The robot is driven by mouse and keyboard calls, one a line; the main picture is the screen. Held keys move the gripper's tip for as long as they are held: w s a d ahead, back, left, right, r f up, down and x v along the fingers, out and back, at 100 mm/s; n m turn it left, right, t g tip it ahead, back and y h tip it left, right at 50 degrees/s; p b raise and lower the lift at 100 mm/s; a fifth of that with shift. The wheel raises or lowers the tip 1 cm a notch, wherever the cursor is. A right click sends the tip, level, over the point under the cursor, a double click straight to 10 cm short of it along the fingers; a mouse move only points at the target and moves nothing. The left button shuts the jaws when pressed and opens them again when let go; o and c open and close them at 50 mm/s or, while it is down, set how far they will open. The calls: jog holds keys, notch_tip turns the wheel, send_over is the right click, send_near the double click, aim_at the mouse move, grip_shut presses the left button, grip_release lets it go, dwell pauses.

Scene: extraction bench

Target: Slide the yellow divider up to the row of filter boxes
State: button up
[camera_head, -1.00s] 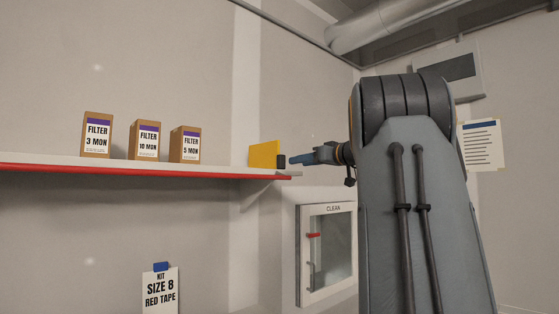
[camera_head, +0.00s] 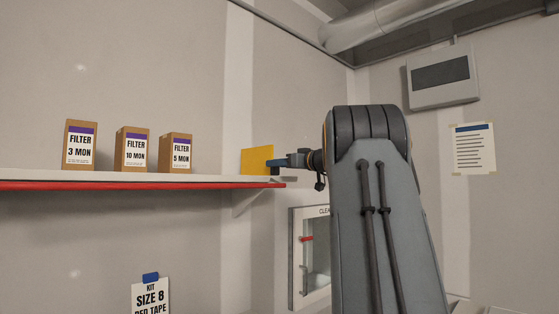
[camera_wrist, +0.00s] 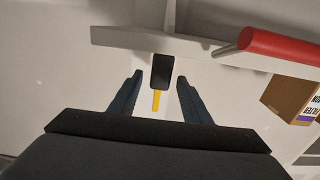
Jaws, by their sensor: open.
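The yellow divider (camera_head: 256,160) stands upright near the right end of the shelf (camera_head: 215,180). A row of filter boxes, labelled 3 MON (camera_head: 81,145), 10 MON (camera_head: 132,150) and 5 MON (camera_head: 176,153), stands to its left with a clear gap. My gripper (camera_head: 273,163) is at the divider's right side, open. In the wrist view, a dark block (camera_wrist: 161,72) on the divider lies between my spread fingers (camera_wrist: 160,80), with room on both sides. A yellow strip of the divider (camera_wrist: 156,100) shows beside it.
The shelf's red front edge (camera_head: 130,186) also shows in the wrist view (camera_wrist: 275,47), with one filter box (camera_wrist: 292,98). Bare shelf lies between the divider and the boxes. A cabinet (camera_head: 308,255) hangs below the shelf's right end.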

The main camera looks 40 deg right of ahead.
jog(key=shift+w, duration=0.3)
grip_shut()
